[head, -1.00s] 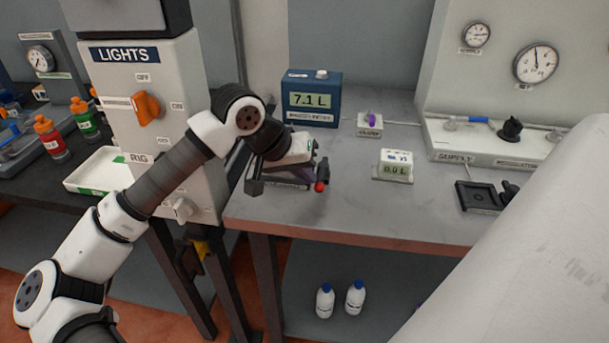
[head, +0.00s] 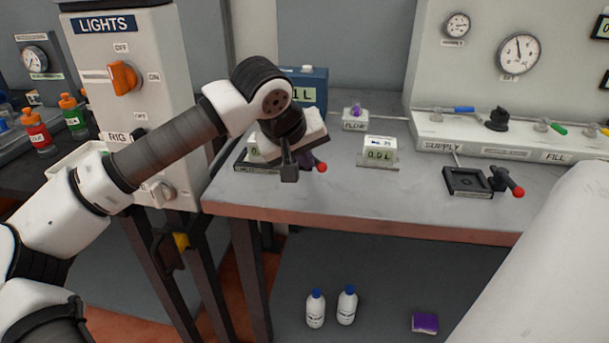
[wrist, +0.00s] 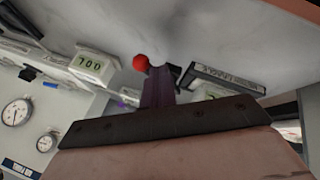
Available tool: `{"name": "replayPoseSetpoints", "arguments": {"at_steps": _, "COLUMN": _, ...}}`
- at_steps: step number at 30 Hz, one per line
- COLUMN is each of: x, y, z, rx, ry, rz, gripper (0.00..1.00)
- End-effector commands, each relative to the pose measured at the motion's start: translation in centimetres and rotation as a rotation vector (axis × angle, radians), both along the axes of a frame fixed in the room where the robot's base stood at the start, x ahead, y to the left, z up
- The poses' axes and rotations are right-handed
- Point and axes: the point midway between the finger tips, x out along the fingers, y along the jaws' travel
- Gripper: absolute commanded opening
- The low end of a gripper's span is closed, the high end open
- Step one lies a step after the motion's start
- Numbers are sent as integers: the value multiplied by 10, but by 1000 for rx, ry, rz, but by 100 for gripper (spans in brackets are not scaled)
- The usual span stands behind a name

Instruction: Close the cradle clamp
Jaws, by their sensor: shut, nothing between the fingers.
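My gripper (head: 289,172) is shut and empty, pointing down over the front left of the bench. Just right of its fingers is a clamp lever with a red ball knob (head: 322,168). I cannot tell whether my gripper touches the lever. The dark cradle base (head: 243,163) is mostly hidden behind my gripper. Its label plate (wrist: 225,80) is upside down in the wrist view.
A white 0.0 L display (head: 380,152) stands right of the lever. Further right is a black tray-like holder (head: 468,181) with its own red-knobbed lever (head: 518,191). A blue meter (head: 312,80) stands behind. The lights panel (head: 125,100) is to the left.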

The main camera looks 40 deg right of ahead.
Motion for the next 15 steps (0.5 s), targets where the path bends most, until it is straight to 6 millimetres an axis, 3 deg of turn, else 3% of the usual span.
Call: {"name": "replayPoseSetpoints", "arguments": {"at_steps": 15, "x": -12, "y": -32, "z": -1, "rx": 1, "ry": 2, "rz": -6, "gripper": 0}}
